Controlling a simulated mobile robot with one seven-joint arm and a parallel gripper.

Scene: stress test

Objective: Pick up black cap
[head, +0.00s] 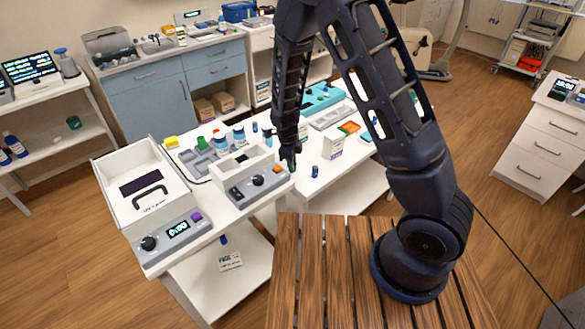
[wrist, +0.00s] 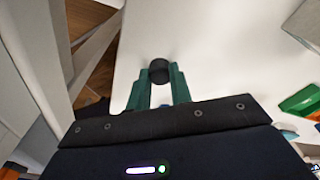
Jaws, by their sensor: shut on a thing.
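A small round black cap (wrist: 159,68) sits between the tips of my gripper's green fingers in the wrist view. My gripper (wrist: 158,84) is shut on it. The cap is over or close to the white table top, and I cannot tell whether it touches it. In the head view my gripper (head: 291,162) points down beside the grey control box with an orange button, and the cap cannot be made out there.
A small dark blue cylinder (head: 315,171) stands on the white table to the right of my gripper. The grey control box (head: 258,182) is close on the left. A white lidded device (head: 150,195) stands farther left. A white box (head: 333,146) stands behind right.

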